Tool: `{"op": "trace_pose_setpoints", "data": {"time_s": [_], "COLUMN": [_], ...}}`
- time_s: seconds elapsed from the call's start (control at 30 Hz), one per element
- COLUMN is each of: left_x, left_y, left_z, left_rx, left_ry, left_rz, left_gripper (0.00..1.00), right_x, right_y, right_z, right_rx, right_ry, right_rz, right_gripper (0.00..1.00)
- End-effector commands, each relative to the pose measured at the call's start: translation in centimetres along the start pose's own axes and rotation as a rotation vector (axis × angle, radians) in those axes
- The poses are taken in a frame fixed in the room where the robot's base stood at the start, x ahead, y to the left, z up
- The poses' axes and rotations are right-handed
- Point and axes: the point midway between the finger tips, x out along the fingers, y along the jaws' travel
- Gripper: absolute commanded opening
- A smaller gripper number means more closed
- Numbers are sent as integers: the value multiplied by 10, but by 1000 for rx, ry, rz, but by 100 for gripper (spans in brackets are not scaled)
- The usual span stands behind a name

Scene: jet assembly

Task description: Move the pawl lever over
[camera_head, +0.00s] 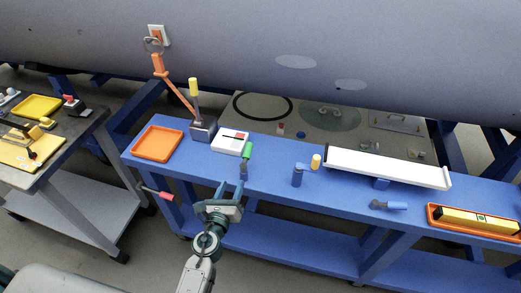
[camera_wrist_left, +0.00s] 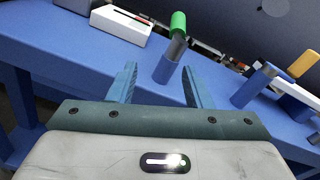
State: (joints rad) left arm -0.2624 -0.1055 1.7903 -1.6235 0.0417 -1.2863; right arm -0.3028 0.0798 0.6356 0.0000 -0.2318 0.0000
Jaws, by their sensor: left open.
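Several short levers stand on the blue bench (camera_head: 275,170), and I cannot tell for sure which is the pawl lever. The one nearest my left gripper (camera_head: 230,187) has a green tip and a grey-blue stem (camera_head: 247,153). In the left wrist view this green-tipped lever (camera_wrist_left: 177,24) stands on a blue base, beyond and between my open fingers (camera_wrist_left: 159,78), apart from them. The fingers are empty, at the bench's front edge. A grey block (camera_head: 203,130) carries a taller yellow-tipped lever (camera_head: 194,88). My right gripper is not in view.
A white box (camera_head: 230,141) stands just left of the green-tipped lever. An orange tray (camera_head: 157,144) lies farther left. To the right are a blue post with a yellow-tipped peg (camera_head: 316,161) and a long white beam (camera_head: 385,166). A red-handled lever (camera_head: 165,196) juts from the bench front.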

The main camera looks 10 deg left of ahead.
Motion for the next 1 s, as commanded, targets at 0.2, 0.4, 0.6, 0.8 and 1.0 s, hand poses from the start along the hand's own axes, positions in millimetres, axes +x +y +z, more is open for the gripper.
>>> {"op": "trace_pose_setpoints", "data": {"time_s": [0.2,0.4,0.6,0.8,1.0], "left_x": [7,37,75,101,110], "left_y": [-16,-17,-18,-18,-18], "left_z": [28,30,30,30,30], "left_rx": [153,151,150,149,148], "left_ry": [-38,-39,-38,-37,-36], "left_rz": [-32,-31,-31,-30,-29], "left_gripper": [45,45,45,45,45], "right_x": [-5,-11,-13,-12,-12], "right_y": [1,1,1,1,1], "right_z": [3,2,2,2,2], "right_rx": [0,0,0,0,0], "right_ry": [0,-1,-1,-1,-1], "right_rz": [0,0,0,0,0], "right_gripper": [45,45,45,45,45]}}
